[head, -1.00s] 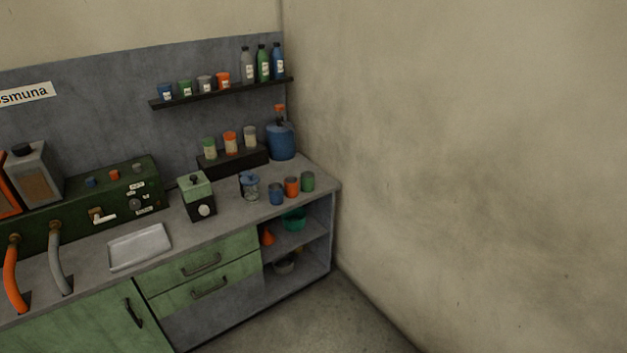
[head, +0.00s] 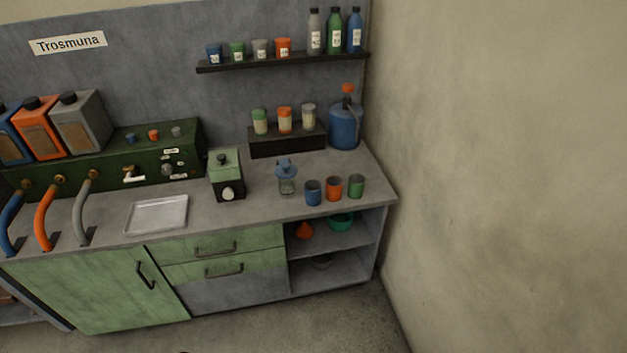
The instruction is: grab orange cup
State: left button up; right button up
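An orange cup (head: 334,188) stands upright on the grey countertop, near its front right part. It is in the middle of a row of cups, between a blue cup (head: 313,192) on the left and a green cup (head: 356,186) on the right. Neither of my grippers shows in the head view.
A glass jar with a blue lid (head: 286,178) stands behind and left of the cups. A green-grey machine (head: 227,175) and a metal tray (head: 157,214) are further left. A wall shelf (head: 290,62) holds small containers and bottles. The wall closes off the right side; floor shows in front.

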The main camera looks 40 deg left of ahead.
aim_at(334, 183)
jog(key=u, duration=0.8)
jog(key=i, duration=0.8)
jog(key=u, duration=1.25)
jog(key=i, duration=0.2)
jog(key=u, duration=0.1)
